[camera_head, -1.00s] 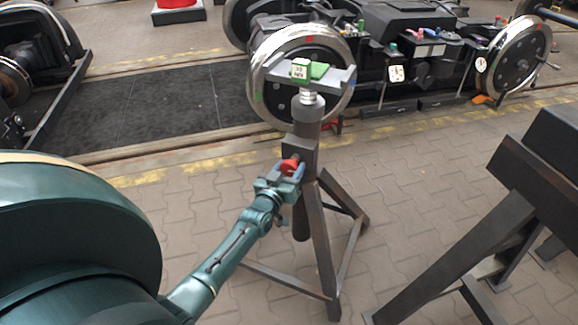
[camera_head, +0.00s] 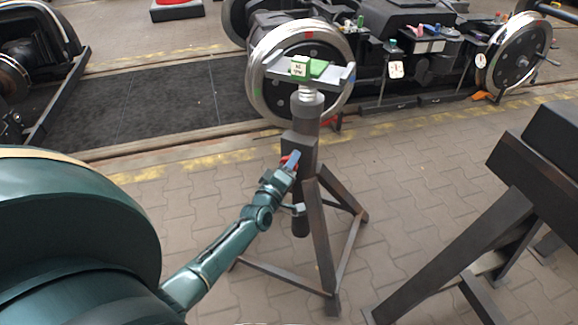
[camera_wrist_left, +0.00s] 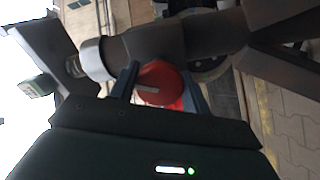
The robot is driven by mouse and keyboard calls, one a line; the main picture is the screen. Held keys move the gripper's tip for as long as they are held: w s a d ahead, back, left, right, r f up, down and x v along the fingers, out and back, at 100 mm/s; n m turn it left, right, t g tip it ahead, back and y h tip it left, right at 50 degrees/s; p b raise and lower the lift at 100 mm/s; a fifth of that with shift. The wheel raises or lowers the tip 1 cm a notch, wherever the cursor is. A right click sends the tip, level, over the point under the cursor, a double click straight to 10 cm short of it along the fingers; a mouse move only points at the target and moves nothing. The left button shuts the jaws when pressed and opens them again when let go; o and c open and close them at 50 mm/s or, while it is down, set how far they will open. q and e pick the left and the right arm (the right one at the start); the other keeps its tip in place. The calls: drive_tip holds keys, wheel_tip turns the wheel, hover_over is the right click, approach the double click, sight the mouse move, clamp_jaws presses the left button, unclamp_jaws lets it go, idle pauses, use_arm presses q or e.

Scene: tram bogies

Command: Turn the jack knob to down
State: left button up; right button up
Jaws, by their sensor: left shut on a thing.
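The jack (camera_head: 306,125) is a dark stand on splayed legs, with a vertical post and a flat head plate on top. Its red knob (camera_wrist_left: 160,86) sits on the side of the post, with a pale mark on its face in the left wrist view. My left gripper (camera_wrist_left: 163,88) is shut on the knob, one finger on each side. In the head view the left gripper (camera_head: 289,165) hides most of the knob, and only a little red (camera_head: 287,159) shows. My right gripper is not in view.
A green and white block (camera_head: 310,68) rests on the jack's head plate. A wheel (camera_head: 268,100) and a bogie (camera_head: 400,50) stand behind. A dark trestle (camera_head: 500,205) stands at the right. Open paving (camera_head: 400,230) lies between.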

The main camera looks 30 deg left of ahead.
use_arm(q)
drive_tip(key=n, duration=0.3)
drive_tip(key=shift+b, duration=0.3)
drive_tip(key=shift+n, duration=0.7)
drive_tip(key=o, duration=1)
drive_tip(key=shift+c, duration=0.2)
drive_tip(key=s+d+p, duration=0.2)
drive_tip(key=s, duration=1.1)
drive_tip(key=shift+d, duration=0.1)
